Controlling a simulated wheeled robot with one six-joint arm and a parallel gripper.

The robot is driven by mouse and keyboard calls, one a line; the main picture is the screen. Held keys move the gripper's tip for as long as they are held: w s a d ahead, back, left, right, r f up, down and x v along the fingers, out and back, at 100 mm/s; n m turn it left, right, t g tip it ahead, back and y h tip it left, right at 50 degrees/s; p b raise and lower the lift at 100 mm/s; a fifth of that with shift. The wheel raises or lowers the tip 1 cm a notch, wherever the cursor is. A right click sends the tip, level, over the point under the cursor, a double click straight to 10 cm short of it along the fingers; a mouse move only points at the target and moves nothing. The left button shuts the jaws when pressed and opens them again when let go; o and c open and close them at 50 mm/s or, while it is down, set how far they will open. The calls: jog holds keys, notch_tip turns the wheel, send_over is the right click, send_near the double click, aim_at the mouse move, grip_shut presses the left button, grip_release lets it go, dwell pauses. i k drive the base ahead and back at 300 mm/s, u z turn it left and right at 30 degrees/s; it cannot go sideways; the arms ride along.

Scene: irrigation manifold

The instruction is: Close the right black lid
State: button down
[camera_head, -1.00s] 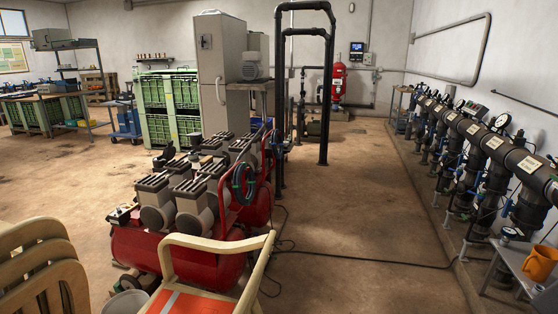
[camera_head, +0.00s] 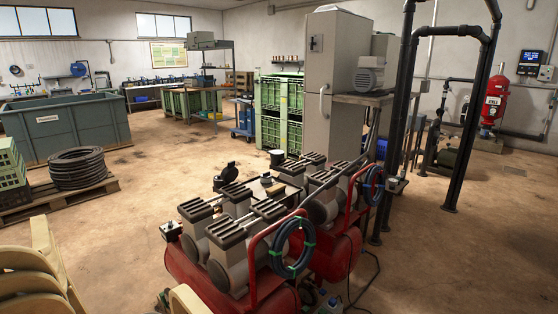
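I cannot make out any black lid for certain in the head view. A small black rounded item (camera_head: 226,177) shows just behind the red compressors, but it is too small to tell what it is. My gripper is not in view.
Red compressors (camera_head: 318,262) with grey motors stand close in front. A green-grey bin (camera_head: 70,128) and a pallet with coiled black hose (camera_head: 82,168) stand left. Black pipes (camera_head: 470,120) rise at right. Open floor lies left of the compressors.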

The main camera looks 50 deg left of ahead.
aim_at(230, 173)
jog(key=i, duration=2.65)
jog(key=u, duration=2.75)
jog(key=i, duration=1)
